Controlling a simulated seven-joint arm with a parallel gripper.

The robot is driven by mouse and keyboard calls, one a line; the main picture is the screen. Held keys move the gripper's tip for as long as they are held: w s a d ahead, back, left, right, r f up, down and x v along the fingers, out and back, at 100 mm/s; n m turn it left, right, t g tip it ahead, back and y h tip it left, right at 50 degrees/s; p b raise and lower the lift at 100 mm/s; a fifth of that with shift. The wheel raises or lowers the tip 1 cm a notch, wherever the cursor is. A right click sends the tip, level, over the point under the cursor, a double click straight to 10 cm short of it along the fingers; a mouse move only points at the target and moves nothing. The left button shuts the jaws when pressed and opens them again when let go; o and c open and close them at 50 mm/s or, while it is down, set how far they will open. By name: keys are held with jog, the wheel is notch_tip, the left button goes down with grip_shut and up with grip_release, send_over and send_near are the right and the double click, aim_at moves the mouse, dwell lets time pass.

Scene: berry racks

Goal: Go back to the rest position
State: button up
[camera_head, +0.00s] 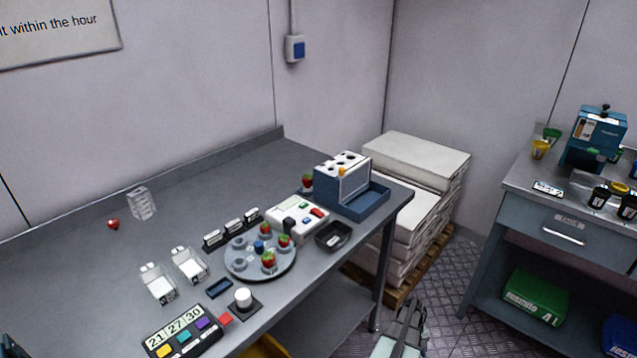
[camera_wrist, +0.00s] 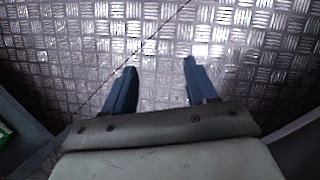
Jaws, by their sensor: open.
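My gripper (camera_wrist: 158,72) shows in the wrist view with its two dark blue fingers spread apart. Nothing is between them, and the patterned metal floor (camera_wrist: 160,35) lies beyond. In the head view my gripper (camera_head: 413,308) is at the bottom, just right of the middle, over the floor between the two tables. It is apart from both tables and touches nothing that I can see.
The grey table (camera_head: 190,200) on the left holds a round tray (camera_head: 240,268) with berries, a blue rack (camera_head: 340,190) and clear boxes. Stacked white slabs (camera_head: 415,160) stand on a pallet behind. A workbench (camera_head: 560,210) stands right, with a green bin (camera_head: 533,297) below.

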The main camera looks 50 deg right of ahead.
jog(key=w+a+n, duration=0.1)
jog(key=w+a, duration=0.5)
jog(key=a, duration=0.4)
jog(key=w+a+n+g, duration=0.1)
jog(key=w+a, duration=0.5)
jog(key=a, duration=0.4)
jog(key=w+a+n, duration=0.1)
jog(key=w+a, duration=0.6)
jog(key=a, duration=0.3)
jog(key=s+a+r+n, duration=0.1)
jog(key=s+a+r, duration=0.1)
jog(key=a, duration=0.7)
jog(key=s+a+r+n+g+h, duration=0.1)
jog(key=s+a+r, duration=0.1)
jog(key=a, duration=0.7)
jog(key=s+a+r+n+g, duration=0.1)
jog(key=s+a, duration=0.3)
jog(key=a, duration=0.5)
jog(key=shift+s+a+r, duration=0.15)
jog(key=shift+a+r, duration=0.2)
jog(key=shift+r, duration=0.1)
